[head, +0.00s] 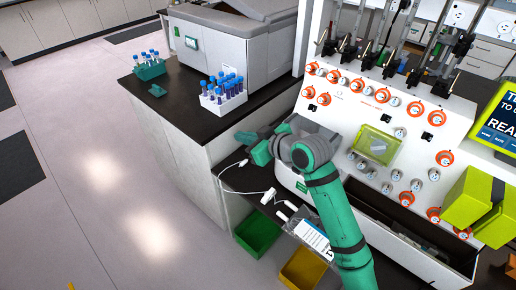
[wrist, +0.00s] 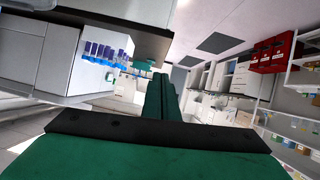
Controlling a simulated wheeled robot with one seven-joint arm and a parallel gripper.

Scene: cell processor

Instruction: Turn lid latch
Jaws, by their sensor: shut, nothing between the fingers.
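The white cell processor (head: 345,105) stands at the right in the head view, its sloped panel covered with orange-ringed and grey knobs. A yellow-green see-through lid (head: 364,138) sits on the panel, with a grey part showing at its middle. I cannot tell for sure which part is the lid latch. My gripper (head: 256,150) is left of the panel, beside the dark counter's edge, apart from the lid and pointing away from it. In the wrist view my gripper (wrist: 158,82) has its green fingers together and empty. Neither the lid nor a latch shows in the wrist view.
A white rack (head: 222,103) of blue-capped tubes and a green rack (head: 150,70) stand on the dark counter (head: 185,125). Green (head: 258,232) and yellow (head: 302,270) bins are below. A lime-green box (head: 468,197) and a screen (head: 497,120) stand at the right.

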